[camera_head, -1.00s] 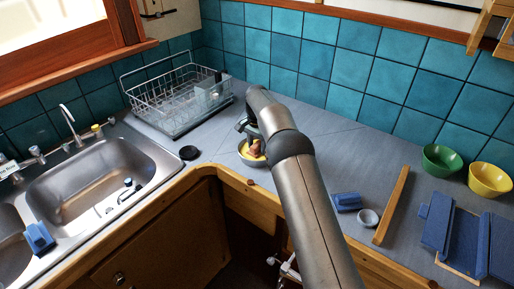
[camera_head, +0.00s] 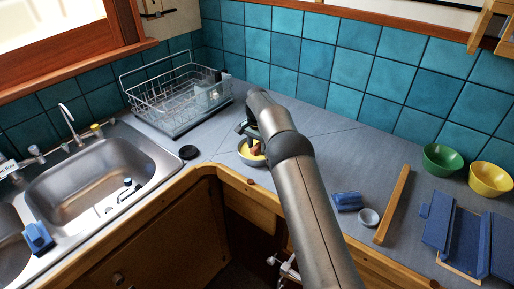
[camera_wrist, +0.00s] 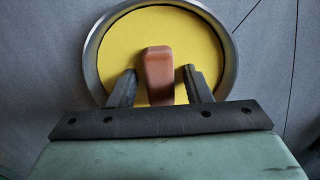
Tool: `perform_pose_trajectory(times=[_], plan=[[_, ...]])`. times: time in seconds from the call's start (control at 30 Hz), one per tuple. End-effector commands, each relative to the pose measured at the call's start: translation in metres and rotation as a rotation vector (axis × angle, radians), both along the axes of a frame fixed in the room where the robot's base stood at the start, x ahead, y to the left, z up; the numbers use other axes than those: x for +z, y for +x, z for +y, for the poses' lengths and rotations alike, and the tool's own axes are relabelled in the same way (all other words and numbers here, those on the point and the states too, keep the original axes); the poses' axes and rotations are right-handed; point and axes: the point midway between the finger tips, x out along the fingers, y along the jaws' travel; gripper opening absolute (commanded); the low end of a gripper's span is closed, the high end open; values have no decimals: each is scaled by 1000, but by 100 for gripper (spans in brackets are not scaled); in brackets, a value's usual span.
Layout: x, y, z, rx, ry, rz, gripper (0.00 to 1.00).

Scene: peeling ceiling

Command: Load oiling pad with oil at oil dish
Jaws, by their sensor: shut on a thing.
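The oil dish (camera_head: 247,162) is a round grey bowl on the counter near its inner corner, with a flat yellow fill. In the wrist view the dish's metal rim (camera_wrist: 233,62) surrounds the yellow oil (camera_wrist: 205,42). My gripper (camera_head: 253,138) is over the dish and shut on the oiling pad (camera_wrist: 158,68), a reddish-brown block between the two dark fingers. The pad (camera_head: 257,149) also shows in the head view, over the yellow. Whether it touches the oil cannot be told. My arm hides part of the counter behind the dish.
A wire dish rack (camera_head: 178,100) stands behind left, and a black disc (camera_head: 188,152) lies left of the dish. The sink (camera_head: 100,190) is at left. A blue block (camera_head: 347,201), small cup (camera_head: 368,217), wooden strip (camera_head: 394,205) and green (camera_head: 441,160) and yellow bowls (camera_head: 490,180) are right.

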Motion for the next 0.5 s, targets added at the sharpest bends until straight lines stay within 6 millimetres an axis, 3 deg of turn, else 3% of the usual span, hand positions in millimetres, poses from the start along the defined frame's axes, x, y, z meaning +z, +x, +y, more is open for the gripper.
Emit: perform_pose_trajectory(times=[0.23, 0.5], plan=[[4, 0, 0, 0, 0, 0, 0], [53, 0, 0, 0, 0, -1, 0]])
